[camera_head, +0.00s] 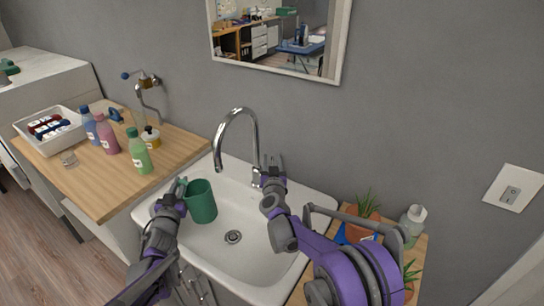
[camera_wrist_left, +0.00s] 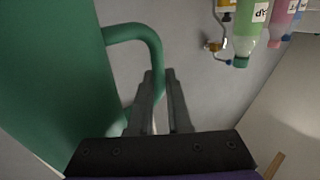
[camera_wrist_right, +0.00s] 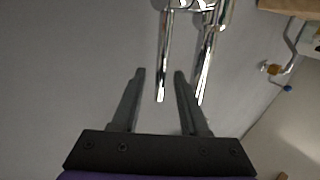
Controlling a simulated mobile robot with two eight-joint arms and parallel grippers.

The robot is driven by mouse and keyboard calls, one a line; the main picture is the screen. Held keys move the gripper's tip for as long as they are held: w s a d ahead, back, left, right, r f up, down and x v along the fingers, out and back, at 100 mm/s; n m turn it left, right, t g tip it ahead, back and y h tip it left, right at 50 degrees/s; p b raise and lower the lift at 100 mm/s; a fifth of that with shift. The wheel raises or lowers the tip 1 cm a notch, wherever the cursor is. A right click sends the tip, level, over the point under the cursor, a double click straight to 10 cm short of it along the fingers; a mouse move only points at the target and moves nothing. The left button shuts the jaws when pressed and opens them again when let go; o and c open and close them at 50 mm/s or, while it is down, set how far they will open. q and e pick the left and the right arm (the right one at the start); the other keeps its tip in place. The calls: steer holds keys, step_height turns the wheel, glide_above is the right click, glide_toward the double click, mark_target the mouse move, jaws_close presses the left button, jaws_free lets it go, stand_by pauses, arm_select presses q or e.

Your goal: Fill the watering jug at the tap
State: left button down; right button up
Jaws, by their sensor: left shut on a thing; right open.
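The green watering jug (camera_head: 201,203) is over the left part of the white sink (camera_head: 262,237), a little left of the curved chrome tap (camera_head: 254,140). My left gripper (camera_head: 180,187) is shut on the jug's handle (camera_wrist_left: 148,42), which passes by its fingertips in the left wrist view. The inside of the jug is too dark to tell its contents. My right gripper (camera_head: 272,163) is open and empty beside the tap's base. In the right wrist view the chrome tap (camera_wrist_right: 207,55) stands just beyond the open fingers (camera_wrist_right: 158,85).
Potted plants (camera_head: 363,223) and a pale bottle (camera_head: 413,219) stand right of the sink. A mirror (camera_head: 335,45) hangs above.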

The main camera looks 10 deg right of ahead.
steer(key=shift+w+d, duration=0.15)
steer(key=shift+w, duration=0.55)
steer(key=shift+w+d, duration=0.15)
steer(key=shift+w, duration=0.5)
jaws_close()
stand_by(0.4)
